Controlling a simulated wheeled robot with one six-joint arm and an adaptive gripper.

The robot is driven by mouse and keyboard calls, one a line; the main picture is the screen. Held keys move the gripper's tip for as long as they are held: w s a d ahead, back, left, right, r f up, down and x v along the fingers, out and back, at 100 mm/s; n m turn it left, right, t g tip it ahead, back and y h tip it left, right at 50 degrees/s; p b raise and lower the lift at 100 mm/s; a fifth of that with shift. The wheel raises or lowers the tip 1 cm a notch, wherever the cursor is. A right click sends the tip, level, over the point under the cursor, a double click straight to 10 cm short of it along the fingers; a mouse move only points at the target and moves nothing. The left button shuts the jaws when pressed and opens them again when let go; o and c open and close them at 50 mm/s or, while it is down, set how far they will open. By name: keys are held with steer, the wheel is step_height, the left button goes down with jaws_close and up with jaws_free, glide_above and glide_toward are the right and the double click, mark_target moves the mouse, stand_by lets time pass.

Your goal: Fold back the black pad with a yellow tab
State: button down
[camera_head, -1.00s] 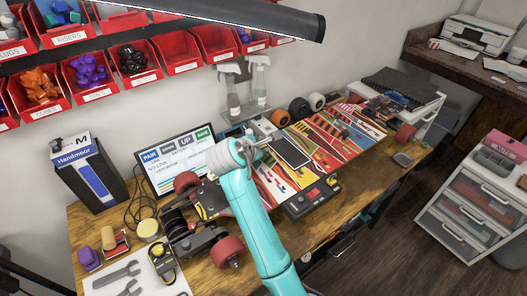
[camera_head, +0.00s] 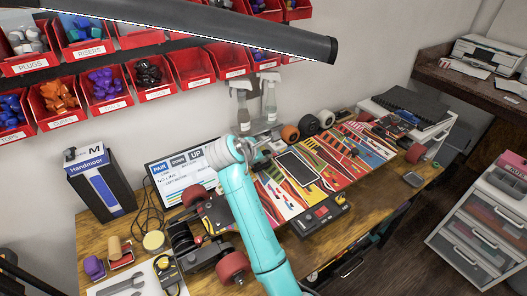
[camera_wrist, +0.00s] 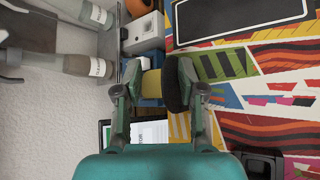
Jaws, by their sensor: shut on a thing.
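A dark, rounded black pad (camera_wrist: 175,88) stands edge-on between the fingers of my gripper (camera_wrist: 160,85) in the wrist view. A yellow piece (camera_wrist: 152,83), which looks like its tab, shows just left of it. My gripper is shut on the pad, at the back edge of the colourful striped board (camera_wrist: 255,95). In the head view my gripper (camera_head: 262,147) is at the left back of the board (camera_head: 335,180), and the pad is too small to make out there. The pad's lower part and any hinge are hidden.
A black flat panel (camera_head: 297,168) lies on the board. Spray bottles (camera_head: 268,98) and several wheels (camera_head: 308,124) stand behind. A dark control box (camera_head: 319,216) is at the board's front. A screen (camera_head: 180,174) stands left. A lamp bar (camera_head: 200,28) hangs overhead.

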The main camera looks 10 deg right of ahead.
steer(key=shift+a+f, duration=0.15)
steer(key=shift+f, duration=0.3)
steer(key=c, duration=1)
jaws_free()
steer(key=shift+f, duration=0.1)
steer(key=shift+o, duration=0.2)
steer(key=shift+r, duration=0.3)
steer(key=v, duration=1.1)
steer(key=shift+s+a, duration=0.2)
steer(key=shift+s, duration=0.15)
steer(key=shift+r, duration=0.15)
